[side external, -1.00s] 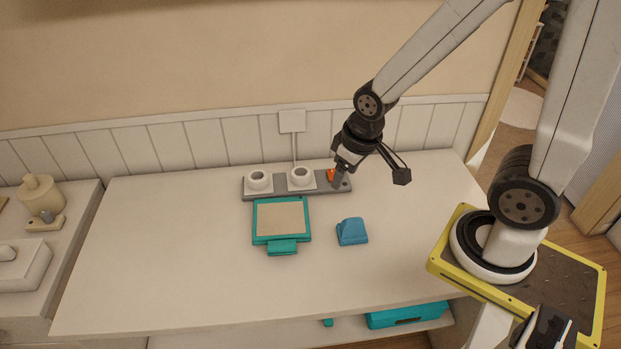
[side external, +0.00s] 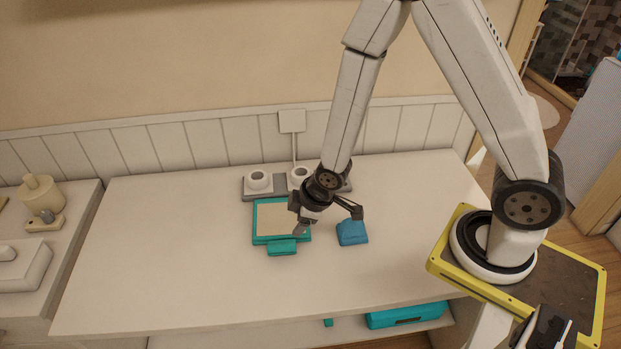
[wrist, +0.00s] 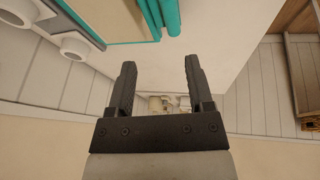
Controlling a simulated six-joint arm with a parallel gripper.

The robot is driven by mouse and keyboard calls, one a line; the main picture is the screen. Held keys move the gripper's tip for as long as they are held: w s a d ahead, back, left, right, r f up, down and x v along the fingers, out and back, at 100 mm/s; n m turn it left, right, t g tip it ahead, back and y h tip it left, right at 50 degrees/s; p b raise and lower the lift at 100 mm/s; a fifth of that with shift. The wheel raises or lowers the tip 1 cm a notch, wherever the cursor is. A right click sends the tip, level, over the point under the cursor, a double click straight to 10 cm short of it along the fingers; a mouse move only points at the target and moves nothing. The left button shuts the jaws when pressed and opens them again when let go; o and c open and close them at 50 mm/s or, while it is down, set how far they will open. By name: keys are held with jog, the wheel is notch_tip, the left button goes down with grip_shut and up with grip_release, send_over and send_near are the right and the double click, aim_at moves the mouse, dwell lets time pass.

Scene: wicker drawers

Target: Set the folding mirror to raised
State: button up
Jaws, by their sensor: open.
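The folding mirror (side external: 272,216) is a teal-framed panel with a beige face, lying flat on the white table. A teal tab (side external: 282,247) sticks out at its front edge. In the wrist view the mirror's teal edge and beige face (wrist: 110,16) show at the top. My gripper (side external: 300,230) is low over the mirror's right front corner and hides part of its right side. In the wrist view my gripper (wrist: 158,65) has its two dark fingers apart with nothing between them. I cannot tell whether it touches the frame.
A blue wedge-shaped block (side external: 352,232) stands just right of the mirror. Behind the mirror is a grey strip with white round sockets (side external: 258,181), partly hidden by my arm. The table's left and front (side external: 170,260) are clear.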

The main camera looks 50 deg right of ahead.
aim_at(282, 246)
jog(key=shift+a+f+n+y, duration=0.15)
jog(key=shift+a+f+n, duration=0.25)
jog(key=shift+f, duration=0.3)
jog(key=shift+a+f+n+y, duration=0.15)
jog(key=shift+a+f+n, duration=0.2)
jog(key=shift+f, duration=0.3)
jog(key=shift+w+f, duration=0.15)
jog(key=shift+x, duration=3.75)
jog(key=shift+w, duration=0.1)
grip_shut()
